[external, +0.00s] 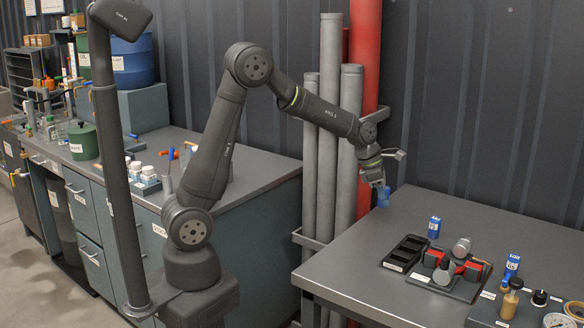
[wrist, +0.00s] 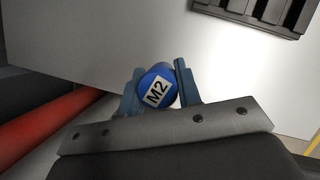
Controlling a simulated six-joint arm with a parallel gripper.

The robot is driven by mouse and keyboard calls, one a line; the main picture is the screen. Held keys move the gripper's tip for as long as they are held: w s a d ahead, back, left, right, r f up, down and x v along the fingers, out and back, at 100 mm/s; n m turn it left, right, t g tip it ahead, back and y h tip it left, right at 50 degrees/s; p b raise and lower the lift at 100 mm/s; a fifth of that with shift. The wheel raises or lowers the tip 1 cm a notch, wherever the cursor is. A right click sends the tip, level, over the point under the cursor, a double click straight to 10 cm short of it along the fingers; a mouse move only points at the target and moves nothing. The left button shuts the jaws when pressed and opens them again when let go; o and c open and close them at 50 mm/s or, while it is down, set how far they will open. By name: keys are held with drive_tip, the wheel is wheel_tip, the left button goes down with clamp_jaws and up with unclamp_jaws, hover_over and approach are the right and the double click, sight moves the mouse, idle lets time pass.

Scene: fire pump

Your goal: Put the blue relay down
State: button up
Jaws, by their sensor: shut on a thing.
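My gripper (external: 379,184) is shut on a blue relay (external: 383,197) and holds it in the air near the back left edge of the right-hand table. In the wrist view the relay (wrist: 158,84) shows its round blue end with a white label reading "M2", between the two blue-grey fingers (wrist: 157,88). A second blue relay (external: 434,227) with a white label stands upright on the table at its middle. A third blue item (external: 512,263) with a white label stands further right.
A black slotted tray (external: 405,253) lies on the table; part of it (wrist: 262,12) shows at the wrist view's top. A red and grey pump assembly (external: 457,265) stands beside it. The table's left part is bare. Grey and red pipes (external: 330,100) rise behind.

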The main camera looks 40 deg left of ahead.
wheel_tip(320, 180, up, 3)
drive_tip(key=shift+f, duration=0.2)
drive_tip(key=w+a+f, duration=0.2)
drive_tip(key=a+f, duration=0.1)
drive_tip(key=a, duration=1.6)
drive_tip(key=w+a+f, duration=0.1)
drive_tip(key=a+f, duration=0.1)
drive_tip(key=a, duration=1.8)
drive_tip(key=w+a+r+n+t+y, duration=0.1)
drive_tip(key=a+r+n, duration=0.25)
drive_tip(key=a, duration=0.95)
drive_tip(key=a+r+n+t+y, duration=0.15)
drive_tip(key=a+n, duration=0.25)
drive_tip(key=a, duration=0.8)
drive_tip(key=s+a+r+n+y, duration=0.1)
drive_tip(key=s+a+n, duration=0.35)
drive_tip(key=a, duration=0.55)
drive_tip(key=s+a+r+n+y, duration=0.1)
drive_tip(key=s+a+n, duration=0.3)
drive_tip(key=a, duration=0.6)
drive_tip(key=s+a+f+n+y, duration=0.1)
drive_tip(key=s+a+f, duration=0.2)
drive_tip(key=s+a, duration=0.45)
drive_tip(key=shift+g, duration=0.25)
drive_tip(key=f, duration=0.2)
drive_tip(key=s+f, duration=0.1)
drive_tip(key=f, duration=0.3)
drive_tip(key=shift+s+d+f, duration=0.25)
drive_tip(key=shift+s, duration=0.05)
drive_tip(key=shift+f, duration=2.1)
